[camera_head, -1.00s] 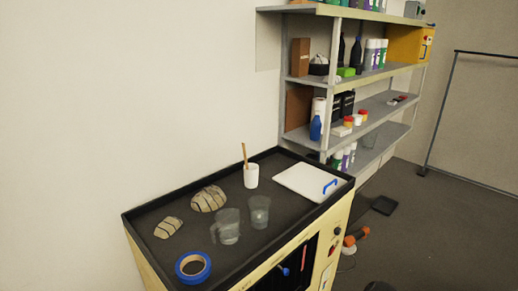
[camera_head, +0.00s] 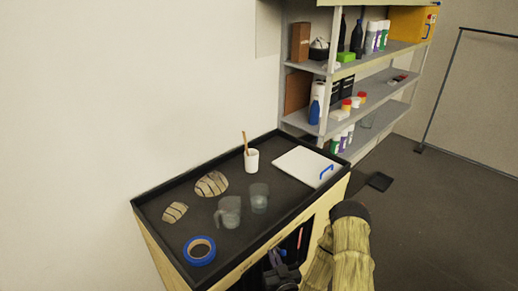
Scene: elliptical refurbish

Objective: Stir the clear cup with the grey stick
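A thin stick (camera_head: 245,141) stands tilted in a white cup (camera_head: 251,160) at the back of the dark tabletop; it looks tan-brown rather than grey. A clear cup (camera_head: 259,198) stands upright in front of the white cup. A clear jug with a handle (camera_head: 230,212) stands just to its left. Which clear vessel the task means, I cannot tell. My gripper (camera_head: 279,270) is low at the bottom edge, in front of the table and apart from the cups. It is dark and small, and its opening cannot be made out.
A white board with a blue handle (camera_head: 305,166) lies at the right. A raised black rim edges the table. Loaded shelves (camera_head: 375,67) stand behind.

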